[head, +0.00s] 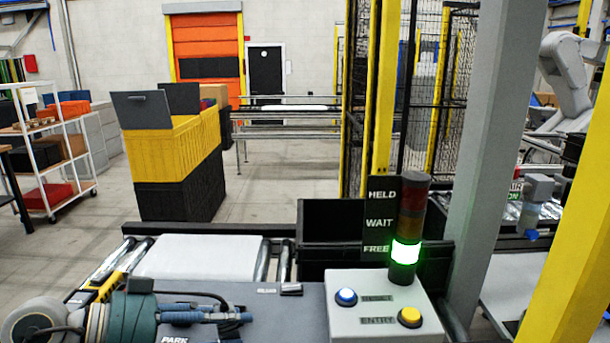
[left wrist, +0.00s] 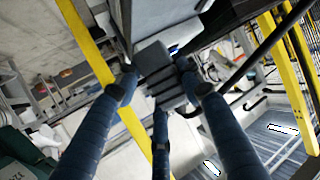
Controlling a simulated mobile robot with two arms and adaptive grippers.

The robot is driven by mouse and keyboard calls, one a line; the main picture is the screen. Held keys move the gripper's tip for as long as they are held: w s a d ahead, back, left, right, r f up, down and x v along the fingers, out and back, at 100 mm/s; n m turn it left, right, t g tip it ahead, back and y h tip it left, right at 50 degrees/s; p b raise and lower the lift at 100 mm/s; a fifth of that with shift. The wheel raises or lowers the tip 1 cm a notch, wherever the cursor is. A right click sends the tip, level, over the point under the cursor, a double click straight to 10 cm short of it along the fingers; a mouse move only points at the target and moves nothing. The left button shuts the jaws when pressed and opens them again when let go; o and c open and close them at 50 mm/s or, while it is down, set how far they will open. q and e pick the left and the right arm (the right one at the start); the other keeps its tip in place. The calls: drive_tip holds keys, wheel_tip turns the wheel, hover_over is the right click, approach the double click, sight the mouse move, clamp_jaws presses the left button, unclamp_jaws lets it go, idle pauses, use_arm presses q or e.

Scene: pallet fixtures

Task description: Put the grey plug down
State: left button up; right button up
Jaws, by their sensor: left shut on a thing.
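My left gripper (head: 243,317) comes in low at the left of the head view, a teal body with blue fingers pointing right over a dark grey panel top (head: 300,318). In the left wrist view its blue fingers (left wrist: 160,92) are closed around the grey plug (left wrist: 158,72), a blocky piece with ridges. A grey surface lies beyond the plug in that view; I cannot tell whether they touch. In the head view the plug is hard to make out against the panel. The panel carries a PARK label (head: 175,340). My right gripper is not in view.
A grey control box (head: 375,290) with a blue button (head: 346,297) and a yellow button (head: 410,317) stands right of the panel. A light stack (head: 405,253) glows green beside FREE. A roller conveyor with a white slab (head: 198,257) lies behind. A grey post (head: 490,150) rises at the right.

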use_arm(q)
drive_tip(key=s+a+f+n+t, duration=0.1)
drive_tip(key=s+a+f, duration=0.5)
drive_tip(key=s, duration=0.3)
drive_tip(key=shift+f+n+t+y, duration=0.2)
drive_tip(key=shift+n+t+y, duration=0.1)
drive_tip(key=shift+t+y, duration=0.1)
drive_tip(key=shift+w+a+r, duration=0.1)
drive_tip(key=shift+w+r, duration=0.05)
drive_tip(key=shift+f, duration=0.25)
idle(1.7)
